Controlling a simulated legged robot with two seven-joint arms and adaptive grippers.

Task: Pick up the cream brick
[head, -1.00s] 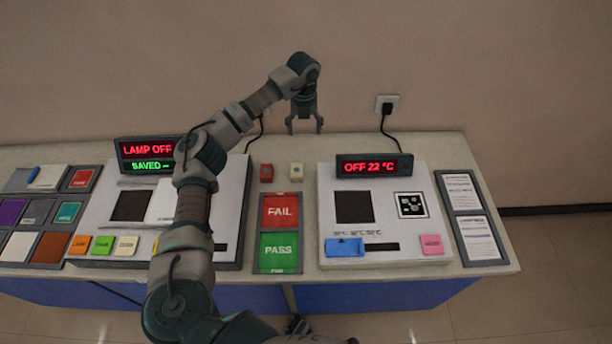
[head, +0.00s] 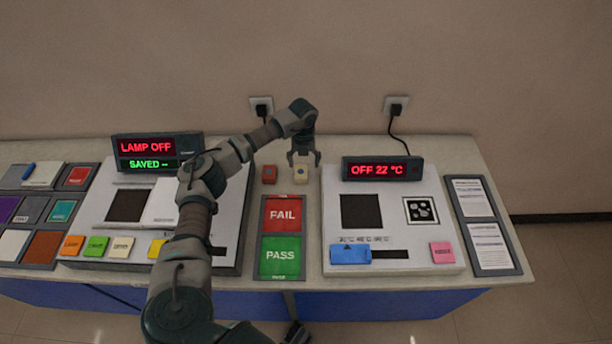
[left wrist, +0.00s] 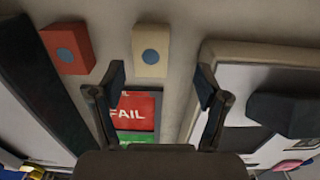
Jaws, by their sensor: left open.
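The cream brick (head: 301,175) stands on the worktop near its back, just right of a red brick, with a blue dot on its face. It also shows in the left wrist view (left wrist: 150,50), upper middle, with nothing between my fingers. My left gripper (head: 304,160) is open and empty, its fingertips close above and behind the cream brick in the head view. In the left wrist view my two fingers (left wrist: 161,82) are spread apart, below the brick in the picture. I cannot tell whether they touch it.
The red brick (head: 269,174) stands close to the left. Red FAIL and green PASS panels (head: 281,236) lie in front. A lamp station (head: 225,220) is on the left and a temperature station (head: 330,225) on the right. The wall is close behind.

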